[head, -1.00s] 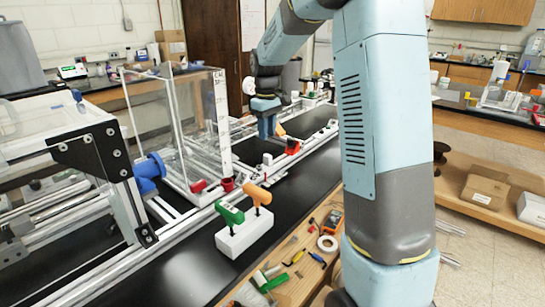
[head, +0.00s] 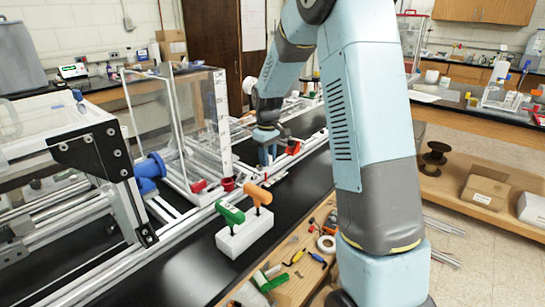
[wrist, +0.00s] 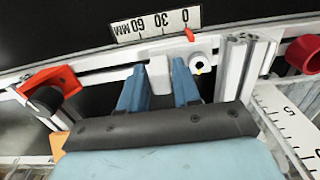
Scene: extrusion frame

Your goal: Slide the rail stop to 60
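The rail stop (wrist: 159,76) shows in the wrist view as a pale block on the light rail. My gripper (wrist: 160,88) has its two blue fingers on either side of it. The fingers stand apart, with slim gaps near the tips, and I see no clear grip. The printed scale (wrist: 155,25) behind reads 0, 30, 60 MM from right to left. A small red pointer (wrist: 189,34) is by the 0. In the head view my gripper (head: 266,158) is low at the rail, and the stop is hidden there.
An orange-red block (wrist: 50,84) stands on the rail at the left in the wrist view. A white block with green and orange handles (head: 245,234) stands nearer.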

